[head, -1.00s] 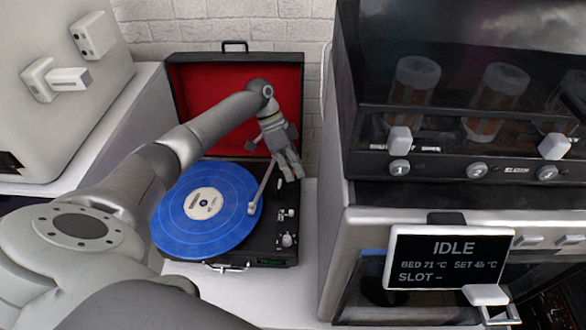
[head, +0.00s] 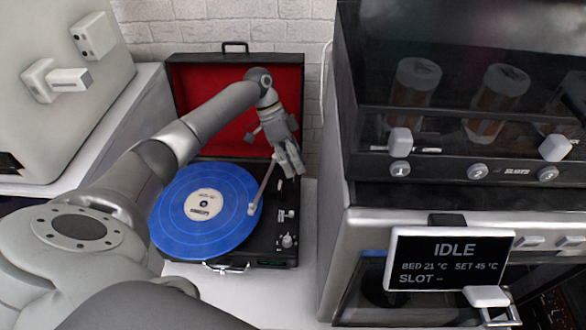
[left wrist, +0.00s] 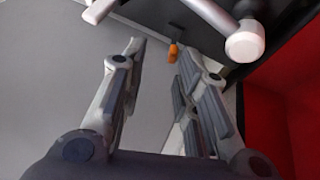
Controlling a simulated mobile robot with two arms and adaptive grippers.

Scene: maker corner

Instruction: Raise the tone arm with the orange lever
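The turntable (head: 272,255) stands open on the white counter with a blue record (head: 178,212) on its platter. The pale tone arm (head: 265,188) reaches toward the record's right edge, and its head seems to lie over that edge. Its white rounded end (left wrist: 245,42) shows in the left wrist view. The orange lever (left wrist: 173,51) shows there just past my fingertips, nearer the right finger, apart from both as far as I can tell. It is hidden in the head view. My left gripper (head: 293,168) is open, over the turntable's back right; its fingers show apart in the left wrist view (left wrist: 160,52).
The red-lined lid (head: 205,95) stands raised behind the gripper. A dark machine with an IDLE screen (head: 450,258) stands close on the right, with a narrow counter strip between. A pale cabinet (head: 60,120) is at the left.

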